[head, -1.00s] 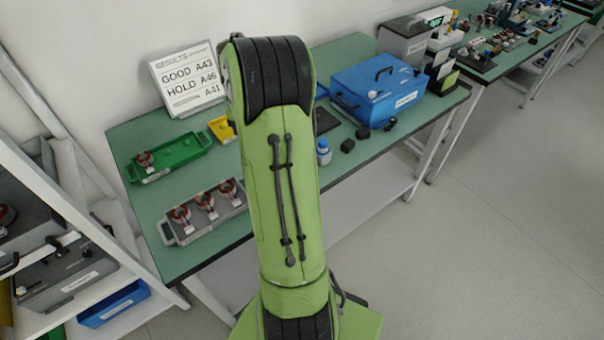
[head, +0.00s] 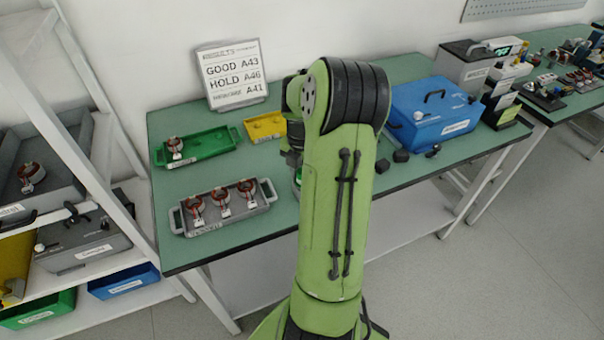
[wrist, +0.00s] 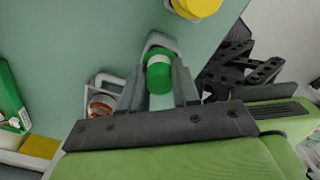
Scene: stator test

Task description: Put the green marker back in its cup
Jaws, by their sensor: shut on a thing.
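In the wrist view my gripper (wrist: 160,88) is shut on the green marker (wrist: 157,70), a short green cylinder with a pale band, held between the two grey fingers above the green bench top. In the head view my gripper is mostly hidden by my arm; a small bit of green shows low at the arm's left side, but I cannot tell if it is the marker. I cannot make out the marker's cup in either view. A round yellow and white thing (wrist: 195,6) is cut off at the wrist view's top edge.
A grey tray (head: 190,232) with three copper-wound stators and a green tray (head: 215,149) with one lie on the bench left of my arm. A yellow tray (head: 265,126), a results sign (head: 232,77) and a blue case (head: 435,112) stand behind. Dark blocks (head: 401,156) lie right of the arm.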

